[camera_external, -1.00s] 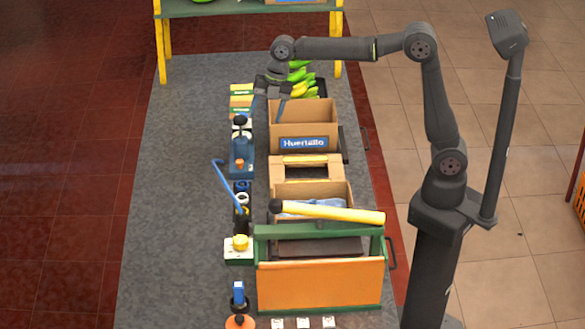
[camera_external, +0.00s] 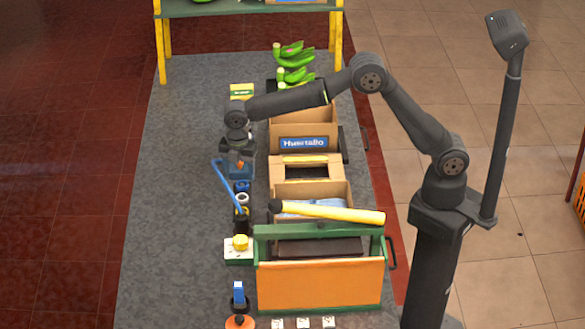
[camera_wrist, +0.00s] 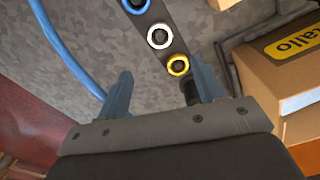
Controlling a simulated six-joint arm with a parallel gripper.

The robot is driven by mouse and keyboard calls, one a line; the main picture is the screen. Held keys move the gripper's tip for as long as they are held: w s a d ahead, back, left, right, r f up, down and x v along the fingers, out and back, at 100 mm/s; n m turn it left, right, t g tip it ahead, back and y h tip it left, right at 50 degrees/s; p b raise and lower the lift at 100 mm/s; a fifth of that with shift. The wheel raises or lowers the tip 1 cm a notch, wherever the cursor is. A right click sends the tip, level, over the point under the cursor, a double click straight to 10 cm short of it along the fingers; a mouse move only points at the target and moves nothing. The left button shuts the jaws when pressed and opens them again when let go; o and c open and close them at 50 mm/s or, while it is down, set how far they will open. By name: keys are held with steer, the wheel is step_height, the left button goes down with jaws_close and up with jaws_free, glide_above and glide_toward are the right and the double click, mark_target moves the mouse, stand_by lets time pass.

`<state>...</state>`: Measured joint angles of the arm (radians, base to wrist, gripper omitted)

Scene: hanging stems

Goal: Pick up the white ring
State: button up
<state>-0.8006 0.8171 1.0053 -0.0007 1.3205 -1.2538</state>
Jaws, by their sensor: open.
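The white ring (camera_wrist: 158,36) sits around a dark round centre on a dark strip, between a blue ring (camera_wrist: 136,4) and a yellow ring (camera_wrist: 178,65) in the wrist view. It is small in the outside view (camera_external: 242,198), just below the blue ring (camera_external: 242,186). My gripper (camera_wrist: 161,78) is open and empty, with its blue fingers apart and the white ring beyond the gap between them. In the outside view my gripper (camera_external: 237,160) points down behind the rings; its fingertips are hard to make out there.
A curved blue bar (camera_wrist: 68,48) passes left of the rings; it also shows in the outside view (camera_external: 226,187). A cardboard box (camera_wrist: 265,85) stands to the right. A wooden toolbox (camera_external: 320,285) stands nearer the outside camera. The grey mat (camera_external: 170,200) to the left is clear.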

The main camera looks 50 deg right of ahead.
mark_target(242, 197)
steer(key=f, duration=1)
steer(key=shift+d, duration=0.2)
steer(key=shift+r, duration=0.1)
steer(key=c, duration=1.2)
